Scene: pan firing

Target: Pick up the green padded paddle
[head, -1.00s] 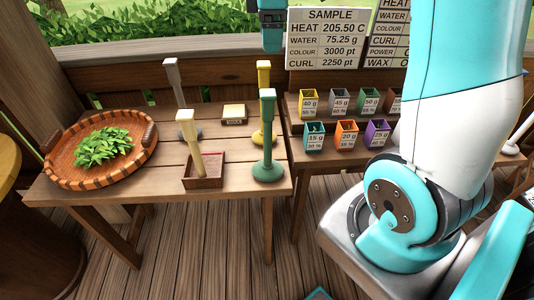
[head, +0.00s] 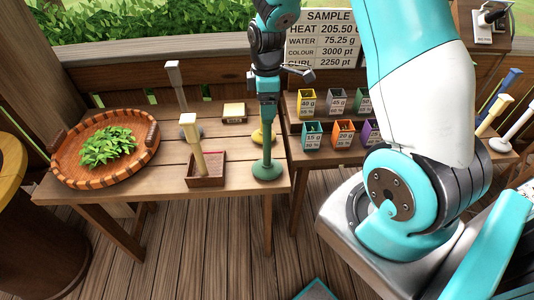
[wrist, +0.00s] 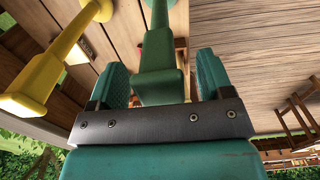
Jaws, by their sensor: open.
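The green padded paddle (head: 267,148) stands upright on its round base near the table's front right corner. My gripper (head: 268,90) is over its top in the head view, hiding the upper end. In the wrist view the paddle's green block (wrist: 160,85) lies between the two open fingers of my gripper (wrist: 162,78). Gaps show on both sides, and I see no firm grip on it. A yellow paddle (wrist: 50,75) stands to the left in the wrist view. In the head view only its base (head: 257,137) shows clearly, behind the green one.
A cream paddle (head: 197,145) stands in a brown tray (head: 208,180), left of the green one. A grey paddle (head: 173,85) and a small labelled block (head: 234,113) are behind. A leaf-filled basket (head: 65,175) is left. Several coloured boxes (head: 312,134) stand on the right table.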

